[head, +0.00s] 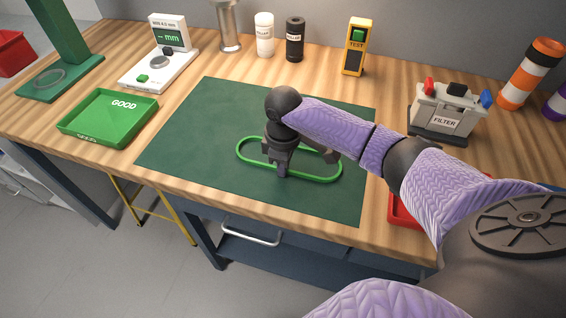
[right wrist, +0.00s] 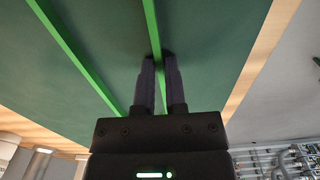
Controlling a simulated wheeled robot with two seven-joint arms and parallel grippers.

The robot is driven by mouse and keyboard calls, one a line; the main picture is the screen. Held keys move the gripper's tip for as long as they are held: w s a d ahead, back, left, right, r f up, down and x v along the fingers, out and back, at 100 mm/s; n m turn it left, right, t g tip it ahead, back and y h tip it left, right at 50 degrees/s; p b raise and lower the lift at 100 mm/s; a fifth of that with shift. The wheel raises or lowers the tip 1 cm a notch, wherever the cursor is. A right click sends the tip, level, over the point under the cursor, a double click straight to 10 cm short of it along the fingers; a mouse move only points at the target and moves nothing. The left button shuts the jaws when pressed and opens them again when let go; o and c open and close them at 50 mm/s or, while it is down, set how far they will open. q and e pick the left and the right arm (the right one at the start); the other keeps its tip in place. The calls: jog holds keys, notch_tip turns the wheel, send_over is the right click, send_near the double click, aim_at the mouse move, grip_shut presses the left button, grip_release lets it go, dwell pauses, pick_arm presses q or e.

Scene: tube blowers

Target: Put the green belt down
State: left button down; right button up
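The green belt (head: 245,157) is a long oval loop, level over the dark green mat (head: 190,140). It lies flat on the mat or very close above it; I cannot tell which. My right gripper (head: 282,174) points down at the belt's near strand. In the right wrist view, the belt's strand (right wrist: 152,25) runs between the two fingertips (right wrist: 158,60), which are close together on it with little gap. The belt's other strand runs to the left there. My left gripper is not in view.
A green GOOD tray (head: 108,118) and a gauge (head: 158,70) stand at the left. Two small bottles and a yellow tester (head: 354,48) stand at the back, a FILTER unit (head: 445,112) at the right. A red tray (head: 400,212) is partly hidden by my right arm.

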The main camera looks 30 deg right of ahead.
jog(key=o, duration=0.3)
notch_tip(320, 180, up, 12)
jog(key=p, duration=0.4)
jog(key=shift+r, duration=0.15)
